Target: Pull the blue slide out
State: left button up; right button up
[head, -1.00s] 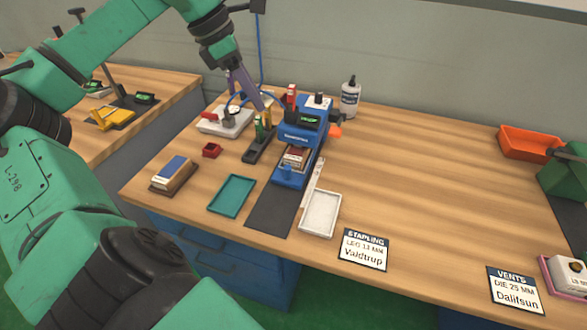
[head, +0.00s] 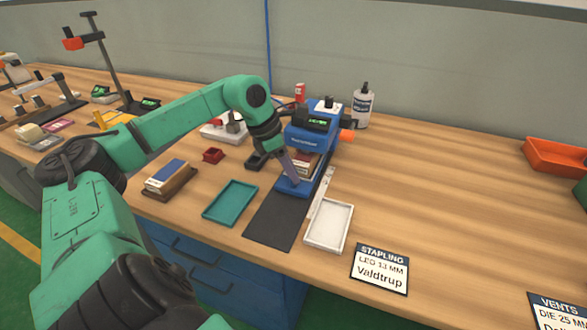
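The blue stapling machine (head: 310,138) stands on the wooden bench. Its low blue slide (head: 296,189) shows at the front, at the edge of the black mat (head: 270,222). A pale and reddish-brown piece (head: 305,164) sits in the machine above the slide. My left gripper (head: 293,180) reaches down from the left with its purple-grey fingers at the slide's front. The fingers overlap in this view, so I cannot tell whether they touch or grip the slide. My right gripper is not in view.
A teal tray (head: 231,203) and a white tray (head: 329,225) lie at either side of the mat. A bottle (head: 363,107) stands behind. The bench at right is largely clear.

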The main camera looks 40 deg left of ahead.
pick_arm(q)
jog(key=shift+x, duration=0.85)
jog(key=shift+r, duration=0.1)
grip_shut()
dwell(0.6)
